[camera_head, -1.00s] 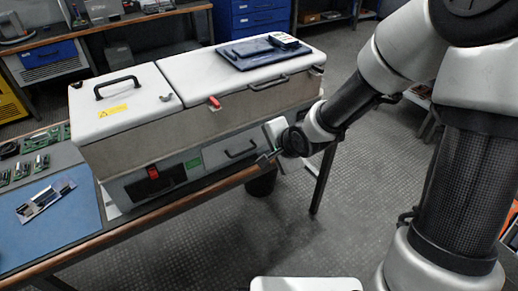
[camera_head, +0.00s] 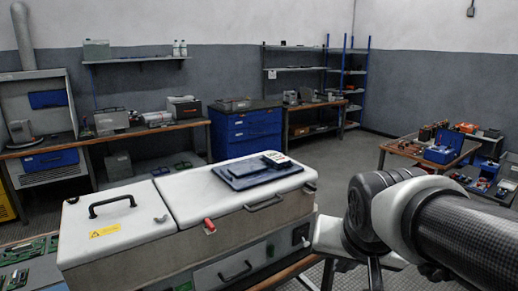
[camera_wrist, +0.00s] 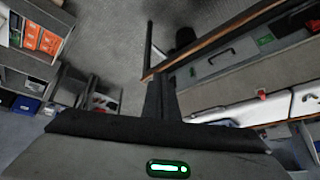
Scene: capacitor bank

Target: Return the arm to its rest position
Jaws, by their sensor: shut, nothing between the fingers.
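My arm reaches in from the right of the head view, bent at a dark wrist joint with a white wrist below it. My gripper (camera_wrist: 161,92) shows in the wrist view as two dark fingers together, with nothing between them. It is apart from the case. The capacitor bank case (camera_head: 150,245), grey with white lids, stands on the bench left of my arm. Both lids are down. The case also shows at the right of the wrist view (camera_wrist: 240,75). In the head view the fingertips are not clearly seen.
A dark blue flat item (camera_head: 255,172) lies on the right lid. A blue drawer cabinet (camera_head: 245,132) and shelves stand behind. A cluttered table (camera_head: 398,152) is at the right, beyond my arm. Open floor (camera_head: 335,180) lies between them.

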